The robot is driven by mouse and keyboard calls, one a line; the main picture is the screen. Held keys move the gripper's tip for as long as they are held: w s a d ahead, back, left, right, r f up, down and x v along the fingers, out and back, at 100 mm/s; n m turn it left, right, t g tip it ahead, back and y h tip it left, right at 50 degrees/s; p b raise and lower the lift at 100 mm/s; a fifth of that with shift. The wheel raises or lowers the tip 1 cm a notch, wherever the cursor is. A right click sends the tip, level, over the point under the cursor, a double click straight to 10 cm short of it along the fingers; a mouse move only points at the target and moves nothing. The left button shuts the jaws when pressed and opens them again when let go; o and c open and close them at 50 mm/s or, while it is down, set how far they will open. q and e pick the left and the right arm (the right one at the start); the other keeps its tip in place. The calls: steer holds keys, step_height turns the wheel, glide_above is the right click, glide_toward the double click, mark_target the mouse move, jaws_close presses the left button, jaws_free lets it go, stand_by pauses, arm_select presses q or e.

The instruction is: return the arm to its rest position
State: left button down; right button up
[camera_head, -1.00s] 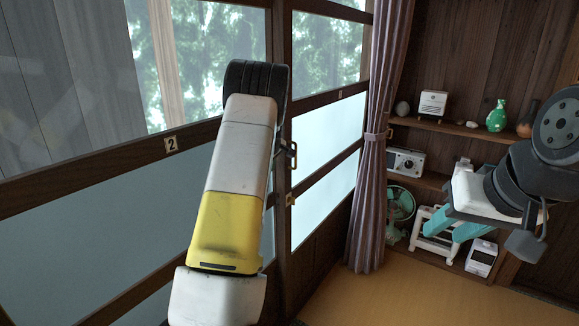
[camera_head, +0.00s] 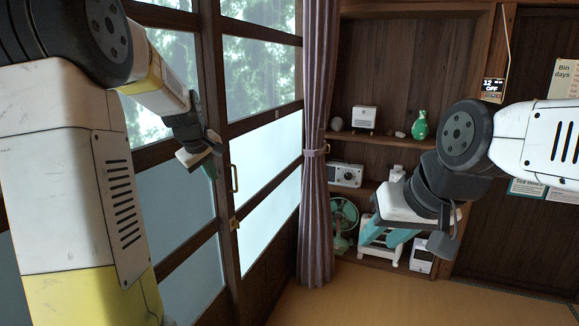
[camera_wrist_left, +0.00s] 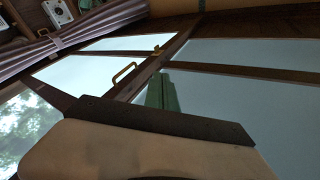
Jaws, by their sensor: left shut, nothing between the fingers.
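My left arm (camera_head: 75,160) rises large at the left of the head view and bends over toward the window doors. My left gripper (camera_head: 211,170) hangs at its end, in front of the door frame and left of the brass handle (camera_head: 234,178). Its green fingers (camera_wrist_left: 160,92) are together and empty in the left wrist view, apart from the handle, which shows there too (camera_wrist_left: 123,73). My right gripper (camera_head: 386,238) is at the right, its two teal fingers apart with nothing seen between them, in front of the shelf.
Glazed sliding doors (camera_head: 265,160) stand close to my left arm. A purple curtain (camera_head: 316,150) hangs beside them. The tatami floor (camera_head: 330,300) in front is clear.

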arm_select(q)
steer(key=s+d+m, duration=0.3)
steer(key=s, duration=0.7)
steer(key=s+d+r+m+h, duration=0.1)
steer(key=s+d+m, duration=0.2)
steer(key=s, duration=0.7)
steer(key=s+d+m+h, duration=0.1)
steer(key=s+d+m, duration=0.3)
steer(key=s, duration=0.6)
steer(key=shift+s+d+r, duration=0.35)
steer(key=shift+d, duration=0.05)
